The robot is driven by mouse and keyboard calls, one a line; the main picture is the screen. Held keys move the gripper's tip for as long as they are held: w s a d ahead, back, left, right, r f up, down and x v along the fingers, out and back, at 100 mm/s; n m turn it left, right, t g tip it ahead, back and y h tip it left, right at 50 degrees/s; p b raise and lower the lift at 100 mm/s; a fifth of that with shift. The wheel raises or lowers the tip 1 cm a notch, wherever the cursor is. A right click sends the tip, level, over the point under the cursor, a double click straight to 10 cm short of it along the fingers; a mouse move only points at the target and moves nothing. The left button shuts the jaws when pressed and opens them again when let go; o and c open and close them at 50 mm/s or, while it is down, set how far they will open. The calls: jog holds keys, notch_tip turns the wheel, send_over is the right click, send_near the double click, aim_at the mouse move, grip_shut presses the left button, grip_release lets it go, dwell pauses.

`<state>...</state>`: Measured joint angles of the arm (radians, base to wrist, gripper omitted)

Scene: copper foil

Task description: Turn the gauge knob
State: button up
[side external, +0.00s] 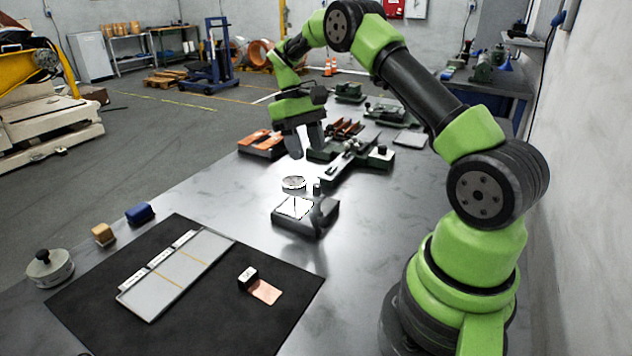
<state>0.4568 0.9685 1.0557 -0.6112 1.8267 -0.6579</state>
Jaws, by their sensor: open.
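A small gauge (319,223) stands mid-table, with a dark grey base, a bright plate on top and a round dial (293,183) at its back. A small dark upright piece (316,187) beside the dial looks like its knob, but it is too small to be sure. My gripper (298,148) points down behind and above the dial, apart from the gauge. It is open, and I see nothing between its fingers.
A black mat (222,304) in front holds a grey panel with labels (178,272), a black block (248,278) and a copper foil piece (264,292). A round weight (50,268), tan block (103,234) and blue block (140,213) line the left edge. Green-based tools (350,160) stand behind.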

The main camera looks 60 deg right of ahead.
aim_at(317, 185)
jog(key=x, duration=0.7)
jog(key=shift+s+f, duration=0.15)
jog(key=shift+f, duration=0.2)
